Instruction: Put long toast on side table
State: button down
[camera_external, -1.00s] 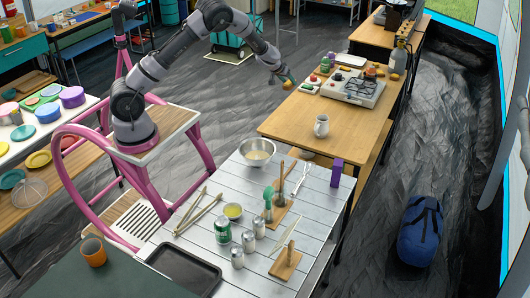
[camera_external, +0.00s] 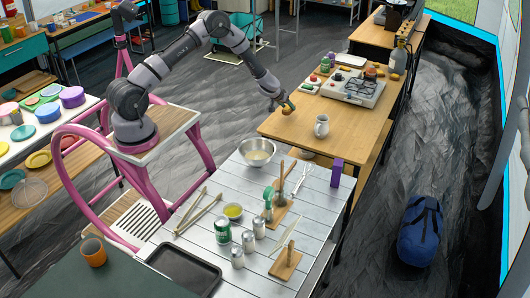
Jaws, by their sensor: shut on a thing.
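My gripper (camera_external: 281,105) is shut on a small golden-brown piece, which looks like the long toast (camera_external: 289,110). The gripper and toast appear over the left edge of the wooden table (camera_external: 300,127), left of the white mug. I cannot tell the exact gap between the toast and the tabletop. The fingers are tiny in this view and partly hide the toast. Several tables stand here, and I cannot tell for certain which one is the side table.
The wooden table also bears a white mug (camera_external: 321,126) and a stove (camera_external: 353,89). The slatted metal table (camera_external: 190,222) in front holds a steel bowl (camera_external: 257,152), cans and utensils. The wooden table's near left part is bare.

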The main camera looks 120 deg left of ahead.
notch_tip(320, 180, down, 4)
jog(key=shift+f, duration=0.1)
jog(key=shift+c, duration=0.9)
grip_release()
jog(key=v, duration=1.2)
